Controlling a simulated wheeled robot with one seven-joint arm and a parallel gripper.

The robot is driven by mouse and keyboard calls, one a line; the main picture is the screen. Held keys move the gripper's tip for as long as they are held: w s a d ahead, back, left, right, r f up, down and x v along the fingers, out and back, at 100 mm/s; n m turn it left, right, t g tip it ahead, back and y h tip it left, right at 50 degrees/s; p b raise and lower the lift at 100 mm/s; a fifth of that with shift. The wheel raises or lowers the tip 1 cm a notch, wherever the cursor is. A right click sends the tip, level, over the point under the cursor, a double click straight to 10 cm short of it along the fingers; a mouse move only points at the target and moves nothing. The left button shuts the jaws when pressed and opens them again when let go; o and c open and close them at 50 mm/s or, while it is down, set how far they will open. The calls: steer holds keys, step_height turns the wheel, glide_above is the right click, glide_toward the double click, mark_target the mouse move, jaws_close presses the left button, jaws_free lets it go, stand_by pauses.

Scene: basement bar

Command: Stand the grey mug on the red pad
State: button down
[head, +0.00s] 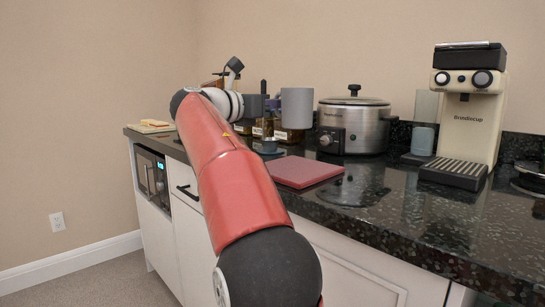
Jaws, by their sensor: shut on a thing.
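The grey mug (297,108) is held in the air by my gripper (270,105), which is shut on it from the left side. The mug looks upright, and background shows between its base and the counter. The red pad (304,172) lies flat on the dark counter, below the mug in the picture. Its top is bare. My red arm crosses the front and hides some of the counter to the left of the pad. The fingertips are small and partly hidden.
A slow cooker (355,122) stands behind and right of the pad, close to the mug in the picture. A coffee machine (468,110) stands farther right. Jars (288,134) and a small blue-grey dish (268,147) sit behind the pad. Speckled counter (405,195) is clear at right front.

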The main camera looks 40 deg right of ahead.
steer(key=shift+f+b, duration=1.4)
steer(key=shift+f, duration=2.9)
steer(key=shift+f, duration=0.2)
steer(key=c, duration=1.5)
jaws_free()
steer(key=shift+r, duration=0.2)
steer(key=a, duration=0.4)
steer(key=s+a, duration=0.1)
steer(key=a, duration=0.3)
steer(key=a+p, duration=0.1)
steer(key=a, duration=0.3)
steer(key=shift+s+f, duration=0.1)
steer(key=shift+s, duration=0.05)
